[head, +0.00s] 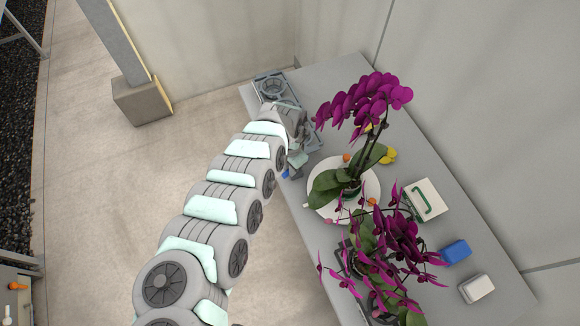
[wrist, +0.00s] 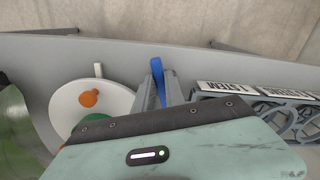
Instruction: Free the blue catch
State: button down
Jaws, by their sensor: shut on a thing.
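The blue catch (wrist: 157,68) shows in the wrist view as a narrow upright blue strip between my fingertips. In the head view a small blue piece, which looks like the same catch (head: 286,174), shows at the table's near edge, left of a white round plate (head: 317,201). My gripper (wrist: 160,84) is shut on the catch. In the head view my arm reaches over the table's edge and hides most of the gripper. The white plate also shows in the wrist view (wrist: 124,92), with a white tab and an orange clip on it. The catch's lower end is hidden.
A grey rack with "STEM" labels (wrist: 262,88) stands close right of my gripper in the wrist view. A magenta orchid (head: 366,100) rises from the plate. More orchids, a white box (head: 432,203), a blue block (head: 456,251) and a white block (head: 477,289) stand further along the table.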

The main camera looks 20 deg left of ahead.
jog(key=shift+d+r+n+p, duration=0.2)
jog(key=shift+n+p, duration=0.2)
jog(key=shift+p, duration=0.35)
jog(key=shift+f+n, duration=0.2)
jog(key=shift+n, duration=0.1)
jog(key=c, duration=1.4)
grip_release()
notch_tip(320, 180, up, 11)
jog(key=p, duration=0.1)
